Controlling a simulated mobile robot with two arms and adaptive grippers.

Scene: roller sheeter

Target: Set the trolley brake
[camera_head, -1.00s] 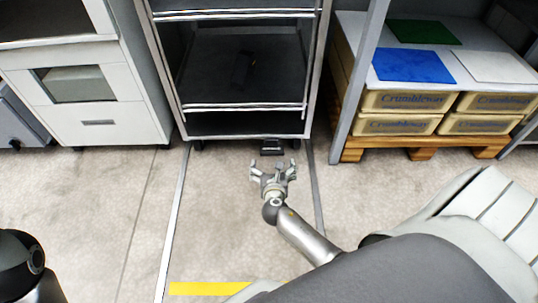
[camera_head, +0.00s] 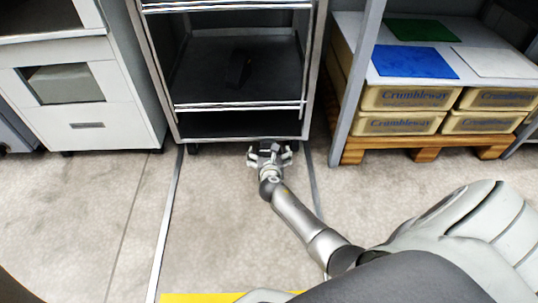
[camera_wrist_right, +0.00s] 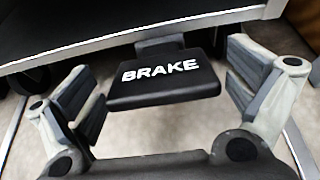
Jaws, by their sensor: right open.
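The trolley (camera_head: 240,123) is a grey metal rack with dark shelves, standing at the centre of the head view. Its black brake pedal (camera_wrist_right: 162,80), marked BRAKE in white, sticks out under the bottom edge in the right wrist view. My right gripper (camera_head: 269,150) is low in front of the trolley's base, and in the wrist view its fingers (camera_wrist_right: 163,95) stand open on both sides of the pedal with gaps to it. In the head view the gripper mostly hides the pedal. My left gripper is not in view.
White drawer cabinet (camera_head: 105,115) stands left of the trolley. To the right, a rack post (camera_head: 358,90) stands beside cream boxes (camera_head: 397,124) on a wooden pallet (camera_head: 425,154). Floor lines (camera_head: 172,215) run on both sides of my right arm. The floor in front is clear.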

